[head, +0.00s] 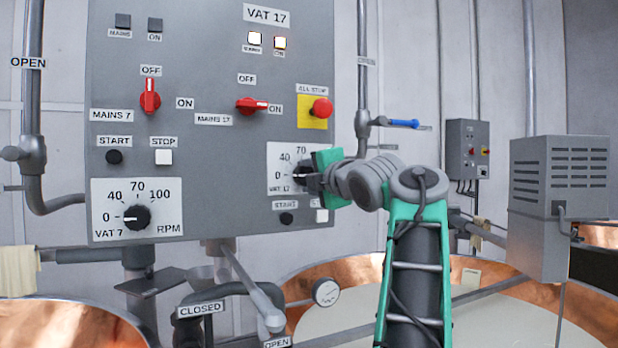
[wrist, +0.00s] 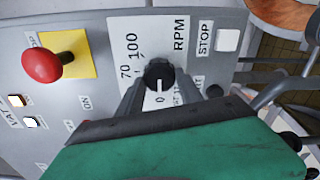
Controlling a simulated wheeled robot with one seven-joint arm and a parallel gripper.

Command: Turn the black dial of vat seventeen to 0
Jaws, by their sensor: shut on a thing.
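The black dial of vat seventeen (head: 300,172) sits on its white scale plate (head: 285,152) at the lower right of the grey panel. It also shows in the wrist view (wrist: 158,71), where its white pointer line lies toward the 0 mark. My gripper (head: 311,178) reaches it from the right in the head view. In the wrist view my gripper (wrist: 160,84) has one finger on each side of the dial and is shut on it. The 40 mark is hidden in the wrist view, and the scale's right side is hidden in the head view.
The vat 7 dial (head: 137,217) is at the lower left. The red mains 17 switch (head: 251,106) points to ON. A red stop button (head: 321,109) is above my gripper. The START button (head: 286,218) and white STOP button (wrist: 228,40) are close by. A copper vat (head: 345,262) stands below.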

